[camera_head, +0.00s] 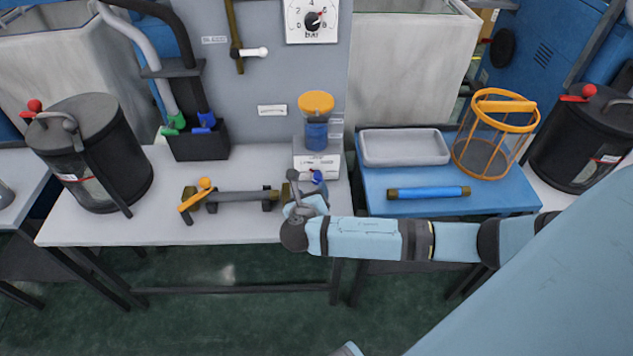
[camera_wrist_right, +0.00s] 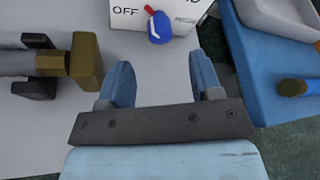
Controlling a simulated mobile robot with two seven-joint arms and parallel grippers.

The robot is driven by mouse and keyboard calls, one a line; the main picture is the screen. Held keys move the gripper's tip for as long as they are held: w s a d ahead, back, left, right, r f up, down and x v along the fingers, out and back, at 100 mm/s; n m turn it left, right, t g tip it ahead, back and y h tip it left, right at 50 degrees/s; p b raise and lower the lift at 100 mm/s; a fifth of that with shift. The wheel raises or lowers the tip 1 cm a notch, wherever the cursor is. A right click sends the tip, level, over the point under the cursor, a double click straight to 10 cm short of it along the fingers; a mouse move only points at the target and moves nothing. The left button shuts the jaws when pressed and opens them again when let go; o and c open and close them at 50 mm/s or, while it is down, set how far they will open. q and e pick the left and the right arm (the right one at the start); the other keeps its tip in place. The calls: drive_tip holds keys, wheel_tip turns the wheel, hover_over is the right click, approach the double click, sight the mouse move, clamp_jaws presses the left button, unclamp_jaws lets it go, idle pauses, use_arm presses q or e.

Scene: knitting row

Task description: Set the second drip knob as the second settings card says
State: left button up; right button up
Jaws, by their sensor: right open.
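A blue knob (camera_head: 318,177) is on the front of a white box (camera_head: 303,160) under an orange-capped blue cup. In the right wrist view the knob (camera_wrist_right: 160,28) has a red mark pointing up and slightly left, just right of the word OFF on the box (camera_wrist_right: 125,12). The frames do not show whether this is the second drip knob. No settings card is readable. My right gripper (camera_wrist_right: 162,75) is open and empty, in front of the knob and apart from it. In the head view it (camera_head: 306,192) is partly hidden by its wrist. My left gripper is out of view.
A dark pipe on stands with an orange lever (camera_head: 197,198) lies left of my gripper. A blue table (camera_head: 450,207) at right holds a grey tray (camera_head: 404,147), a blue cylinder (camera_head: 428,193) and an orange basket (camera_head: 495,135). A black canister (camera_head: 95,150) stands far left.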

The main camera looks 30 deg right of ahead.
sight(316, 180)
drive_tip(key=b+x, duration=0.1)
drive_tip(key=x, duration=0.7)
drive_tip(key=c, duration=0.9)
